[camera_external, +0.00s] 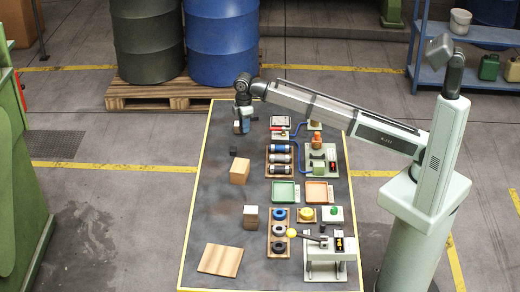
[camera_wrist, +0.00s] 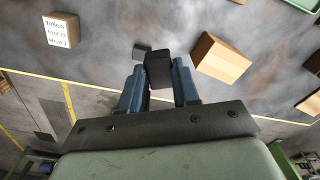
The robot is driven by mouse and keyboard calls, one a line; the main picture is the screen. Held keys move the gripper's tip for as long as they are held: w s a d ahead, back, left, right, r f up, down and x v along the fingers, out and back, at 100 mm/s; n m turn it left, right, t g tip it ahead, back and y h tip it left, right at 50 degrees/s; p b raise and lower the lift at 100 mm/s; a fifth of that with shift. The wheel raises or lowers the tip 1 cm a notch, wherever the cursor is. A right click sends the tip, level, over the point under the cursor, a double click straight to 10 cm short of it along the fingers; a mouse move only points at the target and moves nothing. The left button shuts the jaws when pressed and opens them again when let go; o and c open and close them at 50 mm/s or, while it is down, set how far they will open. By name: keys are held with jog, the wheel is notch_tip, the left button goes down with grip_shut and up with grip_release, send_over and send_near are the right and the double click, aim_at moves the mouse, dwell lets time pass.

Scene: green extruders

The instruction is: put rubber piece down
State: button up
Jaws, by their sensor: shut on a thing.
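The rubber piece, a dark block (camera_wrist: 159,70), is between the two blue fingers of my gripper (camera_wrist: 157,88) in the wrist view. The fingers are shut on it. In the external view my gripper (camera_external: 242,125) is over the far left part of the table, and the held piece is too small to make out clearly. A small dark cube (camera_external: 233,151) lies on the table nearer the camera than the gripper; a dark block (camera_wrist: 141,53) also shows just beyond the held piece in the wrist view, partly covered by it.
A wooden block (camera_external: 239,172) and a pale-topped block (camera_external: 251,215) stand on the left half of the table (camera_external: 205,215). A flat wooden board (camera_external: 220,260) lies at the near left. Trays, including a green tray (camera_external: 285,191), and fixtures fill the right half. Bare surface surrounds the blocks.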

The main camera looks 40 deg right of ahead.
notch_tip(320, 180, up, 2)
send_over(240, 166)
jog(key=m, duration=0.5)
jog(key=shift+w+r, duration=0.1)
jog(key=shift+r, duration=0.1)
jog(key=shift+f, duration=4.9)
jog(key=shift+f, duration=0.1)
jog(key=o, duration=1)
